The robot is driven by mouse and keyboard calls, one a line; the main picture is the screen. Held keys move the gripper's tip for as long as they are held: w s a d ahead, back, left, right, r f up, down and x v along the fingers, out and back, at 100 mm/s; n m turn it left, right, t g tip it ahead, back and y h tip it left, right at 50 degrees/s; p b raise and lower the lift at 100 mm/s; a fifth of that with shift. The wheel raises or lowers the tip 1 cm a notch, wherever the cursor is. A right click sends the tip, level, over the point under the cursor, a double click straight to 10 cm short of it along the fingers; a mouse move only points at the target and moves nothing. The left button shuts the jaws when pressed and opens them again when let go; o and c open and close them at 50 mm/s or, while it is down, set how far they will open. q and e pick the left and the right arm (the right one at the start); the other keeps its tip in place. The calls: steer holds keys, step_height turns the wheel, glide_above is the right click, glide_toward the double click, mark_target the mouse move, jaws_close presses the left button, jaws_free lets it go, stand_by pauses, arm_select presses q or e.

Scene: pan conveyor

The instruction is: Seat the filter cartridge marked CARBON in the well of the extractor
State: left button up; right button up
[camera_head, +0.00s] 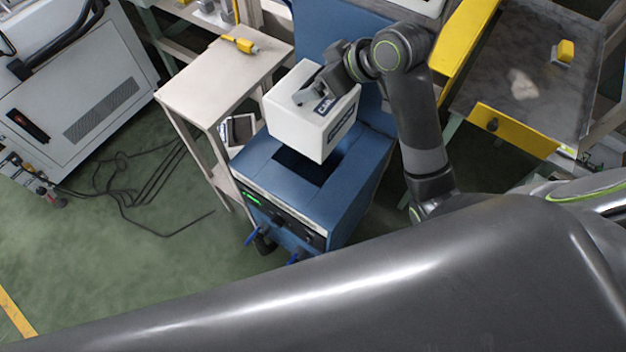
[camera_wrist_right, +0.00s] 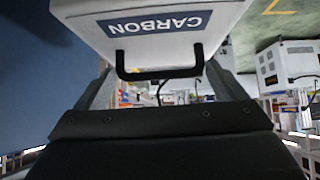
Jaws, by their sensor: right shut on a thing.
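The white box-shaped filter cartridge (camera_head: 336,112) is held above the blue extractor (camera_head: 352,185). In the right wrist view the cartridge (camera_wrist_right: 225,14) shows an upside-down CARBON label and a black handle. My right gripper (camera_head: 308,92) is at the top of the cartridge, shut on it; in the wrist view its fingers (camera_wrist_right: 160,76) flank the handle. The dark square well (camera_head: 300,167) is open in the extractor's top. The cartridge hangs over its far side, partly hiding it, and looks tilted in the head view. My left gripper is not in view.
A pale side table (camera_head: 205,90) with a yellow-handled tool (camera_head: 240,43) stands left of the extractor. A grey tray-like bench with yellow edges (camera_head: 515,130) is at the right. Black cables (camera_head: 150,180) lie on the green floor. My arm link crosses the foreground.

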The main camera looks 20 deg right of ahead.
step_height(320, 180, down, 28)
steer(key=b, duration=0.3)
steer(key=shift+r, duration=0.2)
steer(key=shift+w+f, duration=0.1)
steer(key=o, duration=1.7)
steer(key=shift+f, duration=0.1)
steer(key=shift+o, duration=0.2)
steer(key=p+v, duration=0.1)
steer(key=v, duration=1.1)
